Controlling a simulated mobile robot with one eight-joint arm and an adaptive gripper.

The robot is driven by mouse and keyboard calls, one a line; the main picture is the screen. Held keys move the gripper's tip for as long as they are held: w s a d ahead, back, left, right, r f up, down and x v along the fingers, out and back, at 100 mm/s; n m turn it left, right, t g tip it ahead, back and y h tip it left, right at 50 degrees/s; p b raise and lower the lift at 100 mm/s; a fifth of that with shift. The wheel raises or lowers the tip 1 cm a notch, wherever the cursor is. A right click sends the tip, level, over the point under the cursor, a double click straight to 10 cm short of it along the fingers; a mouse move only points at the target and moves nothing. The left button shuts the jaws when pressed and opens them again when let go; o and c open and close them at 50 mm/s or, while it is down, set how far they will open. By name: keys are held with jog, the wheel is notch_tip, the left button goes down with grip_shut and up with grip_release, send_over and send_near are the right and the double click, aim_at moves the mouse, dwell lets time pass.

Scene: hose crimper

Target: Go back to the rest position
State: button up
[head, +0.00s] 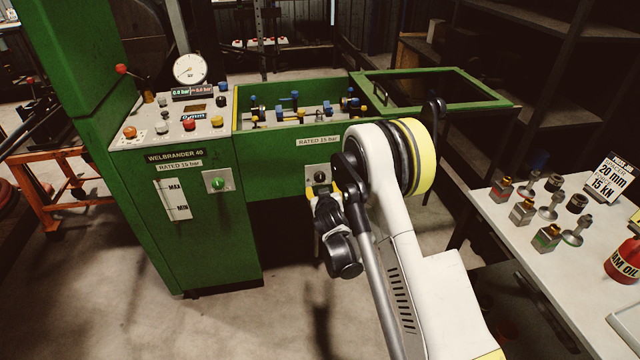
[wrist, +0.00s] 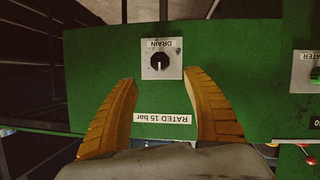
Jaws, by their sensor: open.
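My gripper (wrist: 160,76) is open and empty, its two orange fingers spread apart in the wrist view. Between and just beyond the fingertips is a black drain knob (wrist: 160,62) on a grey plate, upside down in that view. No contact with the knob shows. In the head view my gripper (head: 322,200) is small and partly hidden by my wrist, in front of the green machine's trough (head: 275,180). The knob (head: 320,177) shows just above it there.
A control panel (head: 185,118) with a gauge, buttons and a red-tipped lever stands at the left. A white table (head: 500,235) with metal fittings and a red oil can (head: 625,262) is at the right. Dark shelves stand behind it. Concrete floor lies open in front of the machine.

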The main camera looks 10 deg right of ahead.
jog(key=s+d+r+m+g, duration=0.1)
jog(key=s+r+g, duration=0.1)
jog(key=s+r, duration=0.75)
jog(key=s+d+r+g, duration=0.15)
jog(key=s+r, duration=0.45)
jog(key=r, duration=0.6)
jog(key=s+a+g+y, duration=0.1)
jog(key=s+g, duration=0.2)
jog(key=s, duration=2.4)
jog(key=shift+r+y, duration=0.3)
jog(key=shift+r, duration=0.05)
